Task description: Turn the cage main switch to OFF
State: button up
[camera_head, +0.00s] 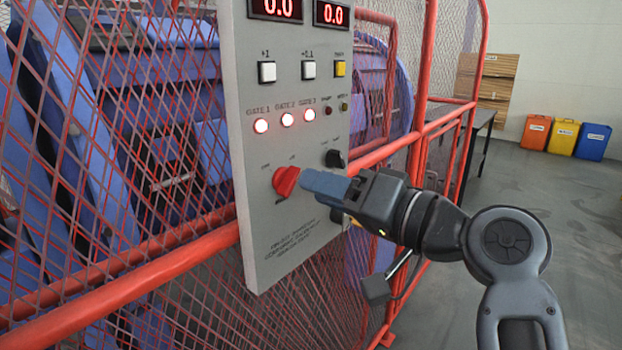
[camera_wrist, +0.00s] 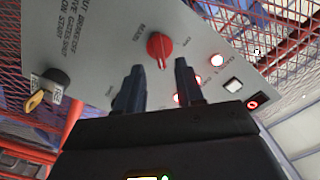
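A red rotary knob (camera_head: 285,181) sits on the lower left of a grey control panel (camera_head: 262,225). Its ridge slants from upper right to lower left in the head view. Small lettering around it is too blurred to read surely. My gripper (camera_head: 304,183) points at it from the right. In the wrist view the gripper (camera_wrist: 160,75) is open, its two dark fingers apart. The red knob (camera_wrist: 159,47) shows just beyond the gap between the fingertips, and nothing is visibly held. Whether a finger touches the knob cannot be told.
A black knob (camera_head: 334,158) sits just above my gripper. A black and yellow switch (camera_wrist: 47,90) shows at left in the wrist view. Three lit gate lamps (camera_head: 287,119) and push buttons (camera_head: 308,69) are higher.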

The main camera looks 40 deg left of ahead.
aim_at(296, 181)
jog(key=shift+w+a, duration=0.1)
jog(key=shift+a, duration=1.7)
grip_shut()
